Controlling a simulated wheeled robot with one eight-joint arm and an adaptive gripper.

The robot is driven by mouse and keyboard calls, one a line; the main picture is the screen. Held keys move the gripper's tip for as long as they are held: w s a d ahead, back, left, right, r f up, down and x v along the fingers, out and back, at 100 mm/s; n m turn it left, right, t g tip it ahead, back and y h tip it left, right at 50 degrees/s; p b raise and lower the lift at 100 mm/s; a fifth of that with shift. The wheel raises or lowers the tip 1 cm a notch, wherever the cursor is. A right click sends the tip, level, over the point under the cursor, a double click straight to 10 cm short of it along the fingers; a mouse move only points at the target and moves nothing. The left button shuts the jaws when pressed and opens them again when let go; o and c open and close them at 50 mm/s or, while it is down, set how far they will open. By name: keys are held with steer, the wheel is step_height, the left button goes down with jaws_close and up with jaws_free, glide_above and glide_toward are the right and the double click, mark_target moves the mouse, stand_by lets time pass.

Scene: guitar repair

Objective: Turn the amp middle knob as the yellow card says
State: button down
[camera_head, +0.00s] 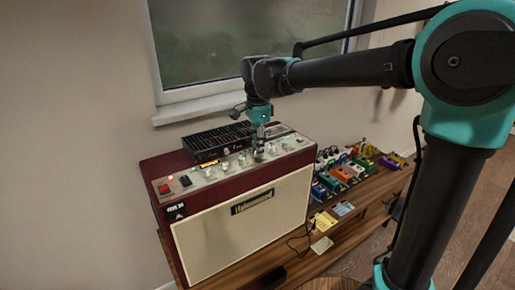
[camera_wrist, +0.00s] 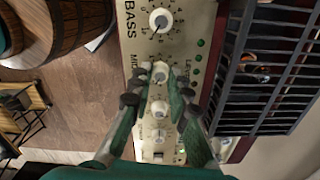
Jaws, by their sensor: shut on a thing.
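The amp (camera_head: 205,238) is dark red with a cream front, and its pale control panel faces up with a row of knobs. My gripper (camera_head: 259,154) points down onto the panel. In the wrist view my gripper (camera_wrist: 160,78) has its fingertips closed around a knob (camera_wrist: 160,70) beside the partly covered label "MID". The fingers hide the knob's sides, and I cannot read its pointer. The bass knob (camera_wrist: 161,20), white with a dark pointer, is apart from the fingers. The yellow card (camera_head: 323,221) lies on the wooden bench right of the amp; its writing is too small to read.
A black slatted unit (camera_head: 215,142) sits on the amp behind the knobs and also shows in the wrist view (camera_wrist: 268,65). Several coloured pedals (camera_head: 345,172) stand on the bench (camera_head: 340,232) at right. A window (camera_head: 240,45) is behind. More knobs (camera_wrist: 159,107) lie close to the fingers.

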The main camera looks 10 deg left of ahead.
steer(key=shift+m, duration=0.4)
steer(key=c, duration=1.4)
jaws_free()
steer(key=shift+c, duration=0.2)
step_height(320, 180, up, 12)
